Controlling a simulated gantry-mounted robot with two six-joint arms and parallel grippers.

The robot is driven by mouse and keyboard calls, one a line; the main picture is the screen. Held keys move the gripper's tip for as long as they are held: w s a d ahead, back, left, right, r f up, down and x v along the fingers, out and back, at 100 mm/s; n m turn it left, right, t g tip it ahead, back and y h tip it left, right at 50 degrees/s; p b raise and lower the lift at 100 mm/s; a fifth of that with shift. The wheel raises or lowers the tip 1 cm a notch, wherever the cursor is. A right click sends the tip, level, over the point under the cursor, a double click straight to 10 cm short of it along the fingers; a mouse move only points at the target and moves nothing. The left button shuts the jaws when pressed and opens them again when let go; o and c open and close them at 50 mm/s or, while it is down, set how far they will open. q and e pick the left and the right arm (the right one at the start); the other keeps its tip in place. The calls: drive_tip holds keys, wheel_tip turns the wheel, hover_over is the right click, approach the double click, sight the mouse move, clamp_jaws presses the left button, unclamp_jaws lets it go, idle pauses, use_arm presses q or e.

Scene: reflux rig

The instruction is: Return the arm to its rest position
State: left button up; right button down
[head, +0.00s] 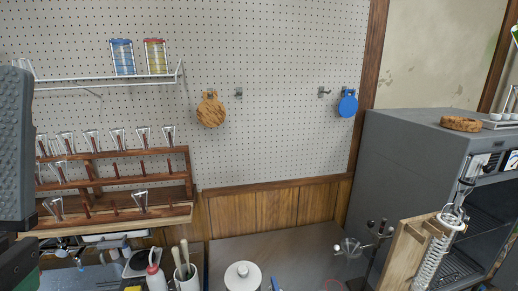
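Neither gripper's fingertips show in the head view. A large dark grey part with a ribbed face stands upright along the left edge, close to the camera. It may belong to my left arm, but it is cut off by the frame. A dark and green part shows below it in the lower left corner. I cannot tell what either holds, if anything. No part of my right arm can be made out.
A wooden rack (118,183) of glass flasks stands left, below a wire shelf (110,83). A white lidded pot (243,276) stands on the bench (270,247). At right, a coiled glass condenser (434,262) is beside a wooden board (405,256) and grey cabinet (395,165).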

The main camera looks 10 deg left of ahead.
use_arm(q)
drive_tip(key=w+f+m+g+y, duration=0.4)
drive_tip(key=w+f+m+y, duration=0.1)
drive_tip(key=w+m+y, duration=0.15)
wheel_tip(320, 180, up, 38)
drive_tip(key=m+p, duration=0.1)
drive_tip(key=p, duration=3.7)
drive_tip(key=shift+s+a+r+h, duration=0.15)
drive_tip(key=shift+a+r+h, duration=0.05)
drive_tip(key=shift+a+h, duration=0.15)
